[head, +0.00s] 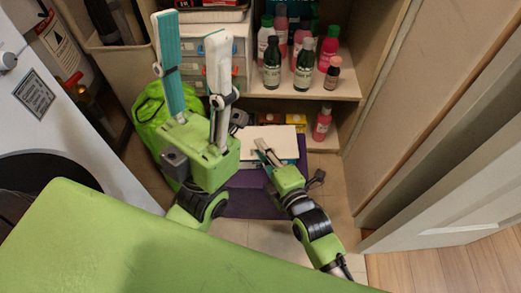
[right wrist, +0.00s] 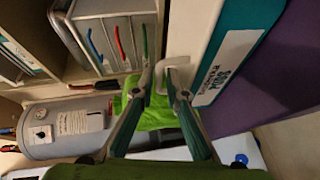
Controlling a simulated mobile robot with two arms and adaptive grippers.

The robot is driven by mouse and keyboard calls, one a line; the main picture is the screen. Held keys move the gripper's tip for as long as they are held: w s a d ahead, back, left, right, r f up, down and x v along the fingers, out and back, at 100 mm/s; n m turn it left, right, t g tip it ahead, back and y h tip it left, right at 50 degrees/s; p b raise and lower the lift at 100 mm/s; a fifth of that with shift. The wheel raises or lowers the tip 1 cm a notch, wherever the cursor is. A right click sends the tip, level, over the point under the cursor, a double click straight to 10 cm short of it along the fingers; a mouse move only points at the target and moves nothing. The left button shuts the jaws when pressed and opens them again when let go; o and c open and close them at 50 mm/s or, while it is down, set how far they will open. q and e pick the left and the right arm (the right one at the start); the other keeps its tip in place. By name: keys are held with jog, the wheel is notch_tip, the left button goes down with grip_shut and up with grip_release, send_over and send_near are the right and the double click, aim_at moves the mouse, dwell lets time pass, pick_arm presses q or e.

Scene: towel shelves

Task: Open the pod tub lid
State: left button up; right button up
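The pod tub (right wrist: 222,60) in the right wrist view is a white and teal box with a printed white label. A thin white looped handle (right wrist: 184,88) sticks out at its edge. In the head view its pale top (head: 278,136) lies low in front of the shelves. My right gripper (head: 259,149) is at the tub's left part. In the right wrist view its fingertips (right wrist: 161,76) are apart, with the white loop at and between them; I cannot tell whether they touch it. My left gripper (head: 190,28) is raised, open and empty, well above the floor.
A purple mat (head: 250,200) lies below the tub. Shelves with several bottles (head: 304,62) stand behind, and drawers (head: 240,50) stand left of them. A bright green bag (head: 150,112) is at the left. A white door (head: 440,215) stands at the right.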

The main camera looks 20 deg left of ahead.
jog(key=shift+w+a, duration=0.3)
grip_shut()
